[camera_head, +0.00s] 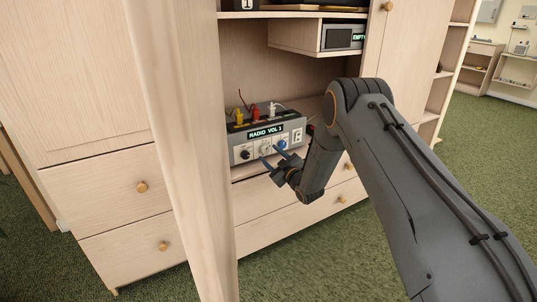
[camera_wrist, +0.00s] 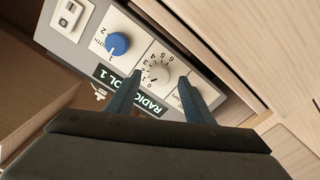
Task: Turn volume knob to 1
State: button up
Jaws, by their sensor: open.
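A grey radio panel (camera_head: 240,142) stands on the cabinet shelf. Its display (camera_head: 266,132) reads "RADIO VOL 1". Below the display are a black knob (camera_head: 245,154), a white knob and a blue knob (camera_head: 282,144). In the wrist view the white knob (camera_wrist: 156,76) has a number scale around it, and the blue knob (camera_wrist: 117,43) sits beside it. My gripper (camera_wrist: 161,82) is open, with one blue-grey fingertip on each side of the white knob; I cannot tell whether they touch it. The gripper also shows in front of the panel in the head view (camera_head: 271,156).
Yellow, red and white plugs (camera_head: 254,110) stand on top of the panel. A box with a small display (camera_head: 342,37) hangs above right. A cabinet door (camera_head: 175,130) stands open at the left. Drawers with round knobs (camera_head: 142,187) lie below.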

jog(key=v, duration=0.5)
jog(key=shift+s+d, duration=0.15)
jog(key=shift+s, duration=0.1)
